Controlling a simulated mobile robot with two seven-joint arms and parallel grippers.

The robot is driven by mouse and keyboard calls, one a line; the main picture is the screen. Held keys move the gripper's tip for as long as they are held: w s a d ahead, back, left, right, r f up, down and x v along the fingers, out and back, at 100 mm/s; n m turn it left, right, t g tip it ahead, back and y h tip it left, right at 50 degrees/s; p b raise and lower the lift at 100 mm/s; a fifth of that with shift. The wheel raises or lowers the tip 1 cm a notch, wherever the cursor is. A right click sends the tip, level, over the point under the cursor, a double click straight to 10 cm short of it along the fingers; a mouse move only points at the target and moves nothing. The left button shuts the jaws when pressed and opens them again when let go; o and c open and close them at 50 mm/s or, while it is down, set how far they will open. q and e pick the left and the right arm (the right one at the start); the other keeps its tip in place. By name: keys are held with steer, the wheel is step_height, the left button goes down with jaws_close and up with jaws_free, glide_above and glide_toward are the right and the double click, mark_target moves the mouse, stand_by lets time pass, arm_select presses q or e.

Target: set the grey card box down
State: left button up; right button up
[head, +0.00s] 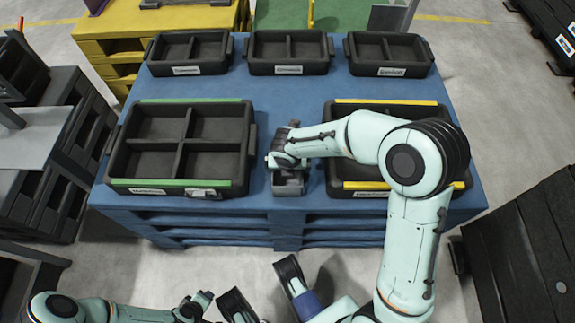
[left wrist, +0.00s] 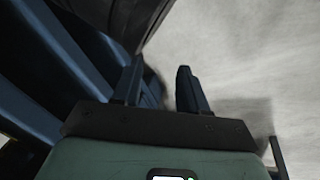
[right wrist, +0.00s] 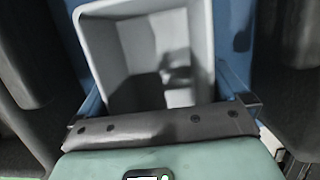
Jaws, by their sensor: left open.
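The grey card box (head: 289,184) is at the blue pallet's middle, between the two large black trays. In the right wrist view the box (right wrist: 150,55) is open towards the camera and empty, with shadow inside. My right gripper (head: 284,160) is at the box, its fingers to either side of the walls; it appears shut on it. The forearm hides part of the box, and I cannot tell whether its base touches the pallet top. My left gripper (left wrist: 160,88) is open and empty, low in front of the pallet, with floor beyond its fingers.
The blue pallet (head: 262,205) bears a divided black tray with green edges (head: 112,160) on the left and one with yellow edges (head: 440,113) on the right, partly behind my right arm. Three smaller black trays (head: 288,70) line the back. Dark crates (head: 540,235) stand at right.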

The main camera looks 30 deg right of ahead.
mark_target(287, 181)
steer(key=shift+r, duration=0.3)
steer(key=p+v, duration=0.2)
steer(key=v, duration=0.2)
steer(key=shift+r, duration=0.45)
arm_select(q)
steer(key=s+d+r+g+h+p, duration=0.1)
steer(key=s+d+r+p, duration=0.1)
steer(key=s+d+r, duration=0.1)
step_height(287, 181, up, 2)
steer(key=shift+s+d+r, duration=0.15)
steer(key=shift+s+r, duration=0.05)
steer(key=shift+s, duration=0.65)
arm_select(e)
steer(key=v, duration=0.7)
steer(key=shift+a+f, duration=0.1)
